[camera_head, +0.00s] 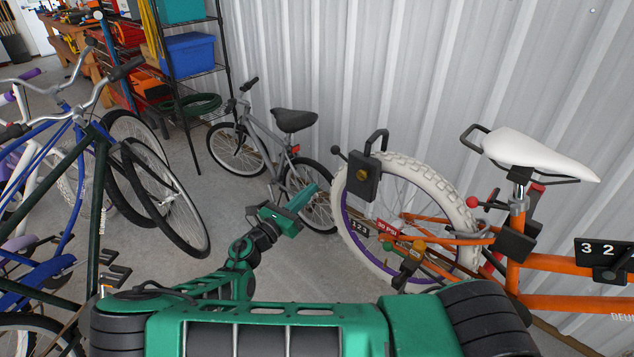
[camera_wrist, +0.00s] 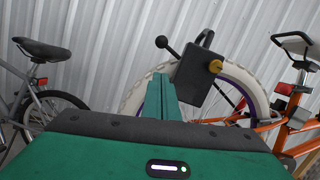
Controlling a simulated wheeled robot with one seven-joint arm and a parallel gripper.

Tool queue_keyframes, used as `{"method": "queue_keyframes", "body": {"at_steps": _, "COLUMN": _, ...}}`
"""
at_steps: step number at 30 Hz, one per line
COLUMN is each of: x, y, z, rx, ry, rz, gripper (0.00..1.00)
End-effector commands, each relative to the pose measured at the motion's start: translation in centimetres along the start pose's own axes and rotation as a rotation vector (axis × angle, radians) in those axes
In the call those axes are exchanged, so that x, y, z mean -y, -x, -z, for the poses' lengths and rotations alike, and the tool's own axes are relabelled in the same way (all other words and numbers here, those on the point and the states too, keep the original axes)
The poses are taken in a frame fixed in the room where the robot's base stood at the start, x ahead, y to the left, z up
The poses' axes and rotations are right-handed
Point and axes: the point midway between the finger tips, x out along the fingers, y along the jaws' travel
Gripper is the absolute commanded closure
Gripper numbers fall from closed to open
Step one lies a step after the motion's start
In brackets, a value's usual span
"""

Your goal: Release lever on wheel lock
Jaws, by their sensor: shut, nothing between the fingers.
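The wheel lock (camera_head: 364,182) is a dark box with a grey shackle and a round brass-coloured knob. It sits at the upper left of the white-tyred wheel (camera_head: 452,189) of the orange bike. Its lever (camera_head: 343,156), a thin rod with a black ball end, sticks out to the left. My green gripper (camera_head: 312,196) is shut and empty, left of and lower than the lock in the head view. In the wrist view my gripper (camera_wrist: 163,90) points at the wheel, and the lock (camera_wrist: 200,85) and lever ball (camera_wrist: 161,42) show beyond it. I cannot tell whether it touches anything.
A small grey bike (camera_head: 272,140) stands behind my gripper by the corrugated wall (camera_head: 420,60). Several bikes stand at the left, including a dark green one (camera_head: 95,180). A shelf with a blue bin (camera_head: 190,53) is at the back. Some concrete floor (camera_head: 225,190) is clear.

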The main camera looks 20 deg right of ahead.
Motion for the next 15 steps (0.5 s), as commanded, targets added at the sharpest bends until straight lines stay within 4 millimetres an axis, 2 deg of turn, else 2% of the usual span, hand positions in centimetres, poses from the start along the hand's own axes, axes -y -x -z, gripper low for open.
{"method": "queue_keyframes", "body": {"at_steps": 6, "x": 0.1, "y": 2.0, "z": 0.0, "rx": 0.001, "ry": 0.001, "rz": 0.002, "gripper": 1.00}}
{"method": "queue_keyframes", "body": {"at_steps": 15, "x": 0.1, "y": 2.3, "z": 0.0, "rx": 0.000, "ry": 0.001, "rz": 0.003, "gripper": 1.00}}
